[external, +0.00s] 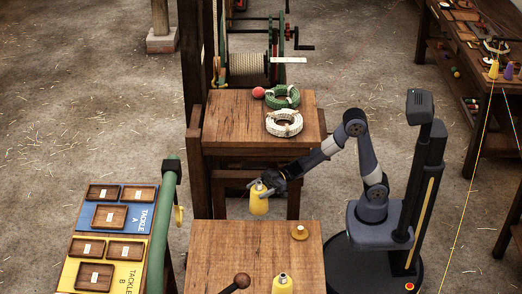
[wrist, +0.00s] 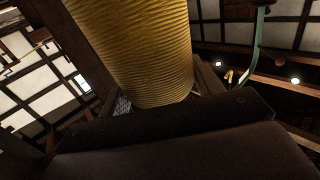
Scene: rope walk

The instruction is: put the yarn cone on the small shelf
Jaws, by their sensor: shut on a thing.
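A yellow yarn cone (external: 259,204) with a pale tip hangs from my gripper (external: 268,184), upright or nearly so, in the gap between two wooden tables. My gripper is shut on it near its top. In the wrist view the cone's wound yellow yarn (wrist: 135,50) fills the upper middle; the dark gripper body covers the lower part. A second yellow cone (external: 282,286) stands on the near table, cut off by the frame edge. I cannot tell for sure which piece is the small shelf.
The far wooden table (external: 230,125) bears a green rope coil (external: 282,97), a white coil (external: 284,123) and a red ball (external: 258,92). A tackle board (external: 110,235) stands left.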

